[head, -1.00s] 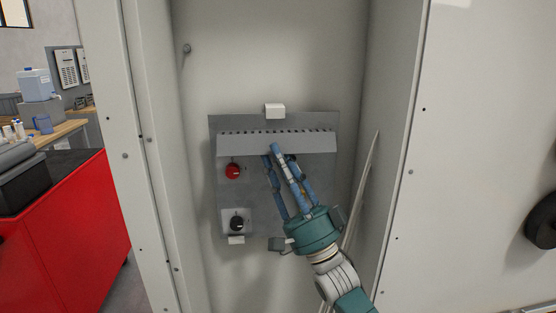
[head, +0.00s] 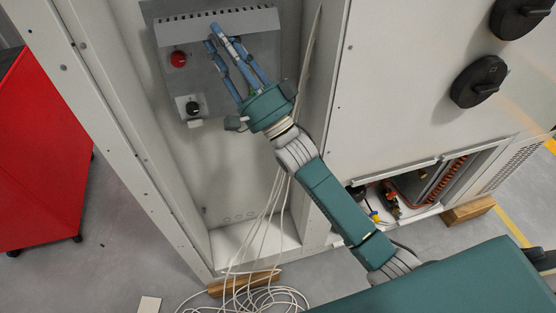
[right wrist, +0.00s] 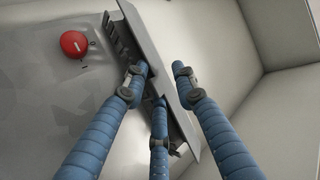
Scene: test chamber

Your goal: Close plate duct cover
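The plate duct cover (head: 262,20) is a light grey slotted strip across the top of a grey panel (head: 180,80) inside an open cabinet. It is partly behind my right fingers. In the right wrist view the cover (right wrist: 136,32) stands out from the panel at an angle. My right gripper (head: 218,34) has three blue fingers reaching up to the cover. In the right wrist view the gripper's (right wrist: 160,78) fingers are spread on both sides of the cover, with a gap at the right finger. Whether the left finger touches it, I cannot tell. My left gripper is not in view.
A red knob (head: 178,59) and a black knob (head: 193,107) sit on the panel's left. The cabinet side wall (head: 312,80) and hanging white cables (head: 268,210) are close to my right arm. A red cabinet (head: 40,150) stands at left.

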